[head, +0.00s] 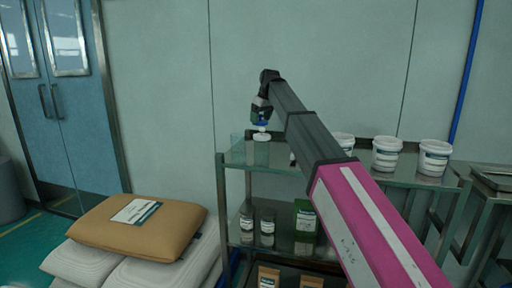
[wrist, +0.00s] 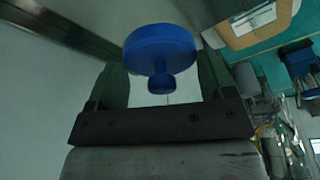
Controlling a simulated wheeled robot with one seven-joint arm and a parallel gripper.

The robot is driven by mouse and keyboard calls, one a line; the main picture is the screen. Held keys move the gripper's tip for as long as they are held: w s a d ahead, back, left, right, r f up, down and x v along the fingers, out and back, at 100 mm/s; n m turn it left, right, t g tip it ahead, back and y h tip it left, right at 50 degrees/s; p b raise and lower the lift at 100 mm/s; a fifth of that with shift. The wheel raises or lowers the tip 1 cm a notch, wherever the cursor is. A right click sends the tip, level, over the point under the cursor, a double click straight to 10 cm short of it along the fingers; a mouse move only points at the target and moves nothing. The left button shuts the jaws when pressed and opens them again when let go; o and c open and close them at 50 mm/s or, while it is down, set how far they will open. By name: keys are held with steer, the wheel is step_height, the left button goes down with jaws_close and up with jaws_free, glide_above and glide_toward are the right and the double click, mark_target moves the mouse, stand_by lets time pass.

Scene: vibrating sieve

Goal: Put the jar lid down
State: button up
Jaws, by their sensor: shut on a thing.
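My gripper (head: 262,113) is raised above the left end of the shelf's top, pointing down. It is shut on the blue jar lid (head: 262,123). In the wrist view the lid (wrist: 160,48) is a round blue disc with a small knob, between the two fingers of my gripper (wrist: 163,72). A small white piece (head: 262,136) shows just below the lid; I cannot tell what it is. A clear glass container (head: 248,152) stands on the shelf top under the gripper. My arm hides part of the shelf top.
The metal shelf (head: 420,180) holds white tubs (head: 386,153) on its top right, with another tub (head: 434,157) beside them. Stacked sacks (head: 165,225) lie at the left.

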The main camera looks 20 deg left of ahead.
steer(key=shift+w+a+f+n, duration=0.15)
steer(key=shift+a+n, duration=0.15)
steer(key=shift+a, duration=0.25)
steer(key=shift+w+a+n, duration=0.15)
steer(key=shift+a+n, duration=0.15)
steer(key=shift+a, duration=0.25)
steer(key=shift+a+f, duration=0.1)
steer(key=shift+f, duration=0.25)
step_height(320, 180, down, 9)
steer(key=shift+f, duration=0.1)
steer(key=shift+f, duration=0.15)
steer(key=o, duration=0.9)
steer(key=shift+o, duration=0.2)
steer(key=v, duration=1.2)
steer(key=shift+d, duration=0.25)
